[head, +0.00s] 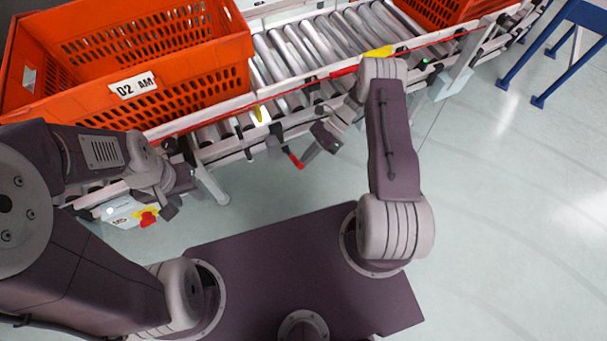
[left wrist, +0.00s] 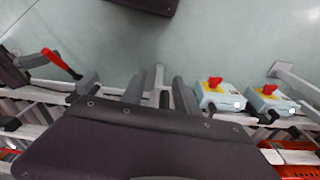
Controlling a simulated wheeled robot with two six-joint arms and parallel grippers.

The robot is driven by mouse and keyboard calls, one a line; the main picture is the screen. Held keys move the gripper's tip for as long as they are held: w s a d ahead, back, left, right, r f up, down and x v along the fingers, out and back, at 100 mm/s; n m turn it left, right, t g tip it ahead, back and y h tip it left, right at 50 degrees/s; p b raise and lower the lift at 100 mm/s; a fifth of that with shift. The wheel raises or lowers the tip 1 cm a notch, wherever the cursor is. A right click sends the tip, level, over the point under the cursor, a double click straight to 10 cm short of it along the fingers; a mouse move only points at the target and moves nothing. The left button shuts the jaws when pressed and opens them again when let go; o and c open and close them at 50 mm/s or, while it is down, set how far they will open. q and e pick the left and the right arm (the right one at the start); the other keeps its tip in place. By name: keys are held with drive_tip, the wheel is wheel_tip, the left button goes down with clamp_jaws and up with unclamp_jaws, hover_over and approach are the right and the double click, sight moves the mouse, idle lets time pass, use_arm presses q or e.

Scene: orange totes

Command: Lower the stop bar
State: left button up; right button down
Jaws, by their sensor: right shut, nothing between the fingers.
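A lever with a red handle (head: 296,160) sticks out from the near side of the roller conveyor; it also shows in the left wrist view (left wrist: 62,64). I cannot make out a stop bar among the rollers, nor whether it is up or down. My right gripper (head: 309,155) is shut and empty, just right of the red handle; I cannot tell if they touch. My left gripper (head: 174,190) is open and empty by the conveyor's near side, close to a control box with a red button (head: 148,217). Its fingers are spread in the left wrist view (left wrist: 160,92).
Two control boxes with red buttons show in the left wrist view (left wrist: 218,97). Blue-legged stand (head: 550,55) at right; open floor there.

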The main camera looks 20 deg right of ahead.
drive_tip(key=shift+w+r, duration=0.2)
drive_tip(key=shift+r, duration=0.05)
